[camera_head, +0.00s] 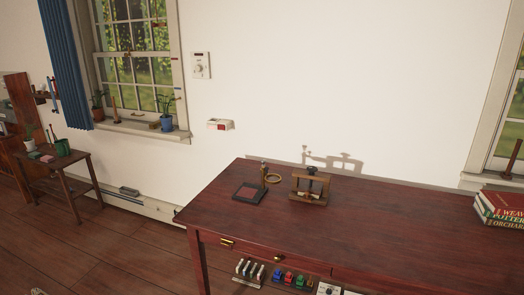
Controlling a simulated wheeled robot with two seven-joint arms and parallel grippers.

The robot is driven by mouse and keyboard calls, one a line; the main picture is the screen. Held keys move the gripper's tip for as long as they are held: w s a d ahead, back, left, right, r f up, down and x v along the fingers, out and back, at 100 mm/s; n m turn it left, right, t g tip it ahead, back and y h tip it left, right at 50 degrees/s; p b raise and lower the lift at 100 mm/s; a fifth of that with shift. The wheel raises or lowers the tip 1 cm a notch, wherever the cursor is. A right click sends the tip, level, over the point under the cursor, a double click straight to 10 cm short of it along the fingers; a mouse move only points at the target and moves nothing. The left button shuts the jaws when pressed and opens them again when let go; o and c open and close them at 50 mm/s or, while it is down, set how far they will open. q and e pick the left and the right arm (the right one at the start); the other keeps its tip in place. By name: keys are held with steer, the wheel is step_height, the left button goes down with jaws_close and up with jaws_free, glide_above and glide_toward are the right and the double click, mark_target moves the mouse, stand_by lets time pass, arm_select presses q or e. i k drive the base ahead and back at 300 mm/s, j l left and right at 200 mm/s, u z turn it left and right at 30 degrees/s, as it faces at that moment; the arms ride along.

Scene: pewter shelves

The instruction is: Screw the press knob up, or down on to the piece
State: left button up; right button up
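A small wooden press (297,194) stands on the desk, left of its middle and near the back edge. Its dark press knob (312,170) sits at the top centre of the frame. Something dark shows inside the press below the knob, but it is too small to tell whether a piece lies there or how far the screw is down. Neither of my grippers is in view, and nothing touches the press.
The dark red desk (395,225) has wide clear room to the right and front of the press. Books (500,207) are at the right. Small items sit below the desk's front.

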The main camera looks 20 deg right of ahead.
mark_target(312, 169)
steer(key=i+j+u, duration=0.15)
steer(key=i+u, duration=0.25)
steer(key=i, duration=0.15)
steer(key=i+u, duration=0.4)
steer(key=i, duration=0.15)
steer(key=i+l+u, duration=0.25)
steer(key=i+u, duration=0.15)
steer(key=i, duration=0.15)
steer(key=i+u, duration=0.25)
steer(key=i, duration=0.3)
steer(key=z, duration=4.45)
